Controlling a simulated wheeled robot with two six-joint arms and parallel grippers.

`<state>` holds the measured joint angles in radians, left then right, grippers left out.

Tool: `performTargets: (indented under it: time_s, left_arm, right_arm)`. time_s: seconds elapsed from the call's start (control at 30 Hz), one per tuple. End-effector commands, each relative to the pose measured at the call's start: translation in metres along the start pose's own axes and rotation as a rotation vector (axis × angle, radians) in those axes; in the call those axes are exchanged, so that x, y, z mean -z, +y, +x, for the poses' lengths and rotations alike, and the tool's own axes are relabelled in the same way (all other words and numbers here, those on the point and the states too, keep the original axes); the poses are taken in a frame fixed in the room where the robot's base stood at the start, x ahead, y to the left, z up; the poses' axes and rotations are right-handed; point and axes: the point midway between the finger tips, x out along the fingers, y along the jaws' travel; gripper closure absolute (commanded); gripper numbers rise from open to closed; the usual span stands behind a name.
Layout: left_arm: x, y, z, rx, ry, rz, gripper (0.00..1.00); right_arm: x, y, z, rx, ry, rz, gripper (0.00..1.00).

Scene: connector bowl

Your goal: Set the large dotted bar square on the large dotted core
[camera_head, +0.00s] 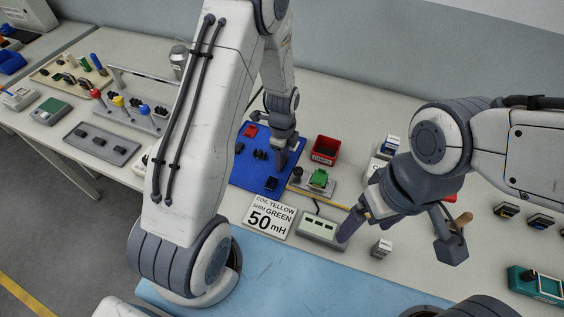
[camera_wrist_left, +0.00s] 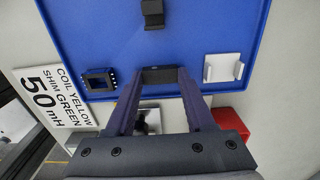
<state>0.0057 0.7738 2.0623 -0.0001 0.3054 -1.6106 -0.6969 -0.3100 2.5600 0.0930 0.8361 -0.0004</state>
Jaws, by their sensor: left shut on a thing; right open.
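My left gripper (camera_wrist_left: 157,80) is shut on a short dark bar (camera_wrist_left: 160,75), seen end to end between the fingertips low over the blue mat (camera_wrist_left: 195,20). No dots can be made out on it. In the head view the left gripper (camera_head: 284,148) is over the mat's right side and hides what it holds. A dark block (camera_wrist_left: 152,12) lies on the mat beyond the bar; I cannot tell whether it is the large dotted core. My right gripper (camera_head: 400,238) is open and empty.
A red bin (camera_head: 325,150) and a fixture with a green part (camera_head: 318,180) stand right of the mat. A sign card (camera_head: 270,221) and a grey-green device (camera_head: 320,230) lie in front. A small pale block (camera_head: 381,248) is near the right gripper.

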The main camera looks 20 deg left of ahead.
Motion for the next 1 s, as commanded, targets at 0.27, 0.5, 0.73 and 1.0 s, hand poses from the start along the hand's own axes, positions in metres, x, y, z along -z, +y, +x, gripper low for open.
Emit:
performTargets:
  time_s: [0.27, 0.5, 0.73, 1.0]
  left_arm:
    - [0.0, 0.0, 0.0, 0.0, 0.0, 0.0, 1.0]
    - [0.0, 0.0, -0.002, 0.001, 0.0, 0.0, 1.0]
    - [0.0, 0.0, -0.016, 0.001, 0.0, 0.0, 1.0]
    - [0.0, 0.0, -0.032, 0.0, 0.0, 0.0, 1.0]
  right_arm:
    - [0.0, 0.0, 0.0, 0.0, 0.0, 0.0, 0.11]
    - [0.0, 0.0, -0.002, 0.0, 0.0, 0.0, 0.11]
    - [0.001, -0.001, -0.013, 0.0, 0.0, 0.0, 0.11]
    - [0.001, -0.002, -0.026, 0.0, 0.0, 0.0, 0.11]
